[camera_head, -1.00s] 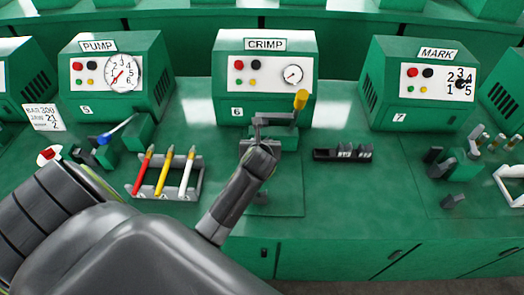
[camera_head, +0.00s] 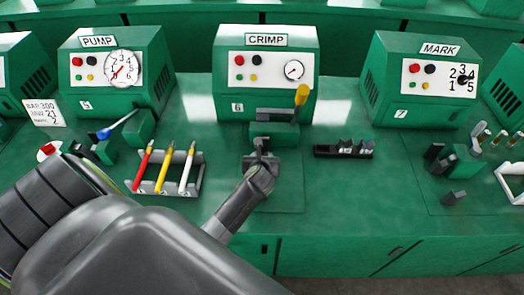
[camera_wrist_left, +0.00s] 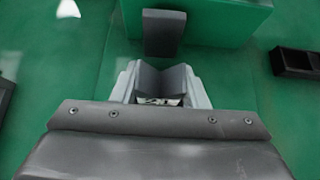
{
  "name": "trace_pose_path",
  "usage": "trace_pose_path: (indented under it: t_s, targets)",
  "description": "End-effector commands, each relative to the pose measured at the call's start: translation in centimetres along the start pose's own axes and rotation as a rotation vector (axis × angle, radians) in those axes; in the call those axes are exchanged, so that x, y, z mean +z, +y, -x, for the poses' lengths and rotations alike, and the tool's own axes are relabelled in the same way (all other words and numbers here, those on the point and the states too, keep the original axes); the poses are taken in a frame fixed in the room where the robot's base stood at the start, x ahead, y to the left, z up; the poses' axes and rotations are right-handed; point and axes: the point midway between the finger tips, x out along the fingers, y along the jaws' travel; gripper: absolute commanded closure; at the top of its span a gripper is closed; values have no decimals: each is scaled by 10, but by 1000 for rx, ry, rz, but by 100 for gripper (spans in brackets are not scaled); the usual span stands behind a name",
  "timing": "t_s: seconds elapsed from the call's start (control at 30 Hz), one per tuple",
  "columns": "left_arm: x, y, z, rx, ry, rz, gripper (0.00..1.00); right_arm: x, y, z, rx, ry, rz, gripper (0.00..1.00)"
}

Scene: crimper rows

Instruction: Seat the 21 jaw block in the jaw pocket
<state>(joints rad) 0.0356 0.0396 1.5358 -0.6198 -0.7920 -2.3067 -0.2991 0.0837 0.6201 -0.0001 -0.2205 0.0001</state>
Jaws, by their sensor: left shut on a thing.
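My left gripper (camera_head: 261,160) is in front of the CRIMP machine (camera_head: 266,75), over the bench. In the left wrist view it is shut on the 21 jaw block (camera_wrist_left: 160,82), a dark block with a V-shaped notch and a white label, between light grey fingers. A dark upright piece (camera_wrist_left: 163,32) stands just beyond the block, against the machine's green base block (camera_wrist_left: 225,18). In the head view this base block (camera_head: 286,131) sits behind my gripper. I cannot make out the jaw pocket or any contact with it. My right gripper is not in view.
A yellow-tipped lever (camera_head: 301,95) stands at the machine's right. A black rack (camera_head: 343,151) with jaw blocks lies to the right. A rack of red, yellow and white tools (camera_head: 165,172) stands to the left.

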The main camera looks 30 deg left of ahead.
Motion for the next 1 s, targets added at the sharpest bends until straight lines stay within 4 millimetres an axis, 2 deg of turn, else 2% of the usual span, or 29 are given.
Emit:
trace_pose_path:
  t_s: [0.23, 0.27, 0.4, 0.77, 0.87, 1.0]
  targets:
    - [0, -1, -1, -1, -3, 0, 96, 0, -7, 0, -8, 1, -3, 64]
    - [-2, 0, -1, 0, 0, 0, 57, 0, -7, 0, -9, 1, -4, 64]
    - [-2, 0, -1, 0, 0, 0, 39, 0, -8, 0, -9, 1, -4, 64]
    - [2, 0, 1, -1, -1, 1, 38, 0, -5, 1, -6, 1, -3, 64]
    - [0, 0, 9, -2, 1, 3, 38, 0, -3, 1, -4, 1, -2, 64]
    - [0, 0, 30, -1, 1, 4, 38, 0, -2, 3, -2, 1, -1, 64]
